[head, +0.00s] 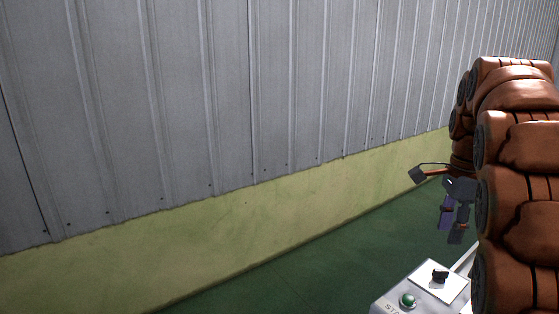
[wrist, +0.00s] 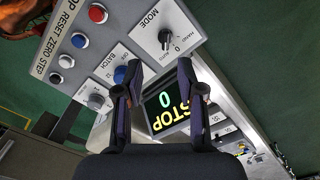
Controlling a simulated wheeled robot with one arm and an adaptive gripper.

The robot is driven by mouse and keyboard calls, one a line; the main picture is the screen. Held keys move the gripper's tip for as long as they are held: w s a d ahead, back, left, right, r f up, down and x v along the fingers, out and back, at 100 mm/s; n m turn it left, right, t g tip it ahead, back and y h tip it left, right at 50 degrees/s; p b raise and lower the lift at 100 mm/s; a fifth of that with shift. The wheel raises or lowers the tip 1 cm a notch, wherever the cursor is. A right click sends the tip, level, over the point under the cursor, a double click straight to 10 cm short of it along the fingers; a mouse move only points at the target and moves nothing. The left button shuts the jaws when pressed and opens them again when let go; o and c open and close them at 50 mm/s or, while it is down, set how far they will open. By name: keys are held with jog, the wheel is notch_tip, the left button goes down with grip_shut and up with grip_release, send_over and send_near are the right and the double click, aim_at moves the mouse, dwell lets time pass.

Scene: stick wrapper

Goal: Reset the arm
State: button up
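My gripper (head: 451,231) hangs from my brown-covered arm at the right of the head view, above and behind a white control box. In the wrist view, my gripper (wrist: 161,70) has its two dark fingers spread apart with nothing between them. Beyond the fingers lies a control panel (wrist: 127,52) with red and blue buttons, a MODE knob (wrist: 166,38) and a second knob (wrist: 95,100) near a BATCH label. Contact with the panel cannot be told.
In the head view, the control box (head: 423,293) has a green button (head: 408,300) and a black knob (head: 440,276). A ribbed grey wall (head: 180,100) with a yellow-green base (head: 200,236) runs across the back. The green floor (head: 300,270) is clear in front of it.

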jog(key=s+a+f+n, duration=0.5)
jog(key=s+a+n, duration=0.1)
jog(key=s, duration=0.3)
jog(key=s+a+f+n+g+p, duration=0.1)
jog(key=s+a+f+n, duration=0.5)
jog(key=s+a+n, duration=0.1)
jog(key=s+a+f+n, duration=0.5)
jog(key=s+a+n, duration=0.2)
jog(key=s, duration=0.3)
jog(key=shift+s+a+f+g, duration=0.2)
jog(key=shift+s+a+g, duration=0.2)
jog(key=shift+a, duration=0.05)
jog(key=shift+d, duration=0.1)
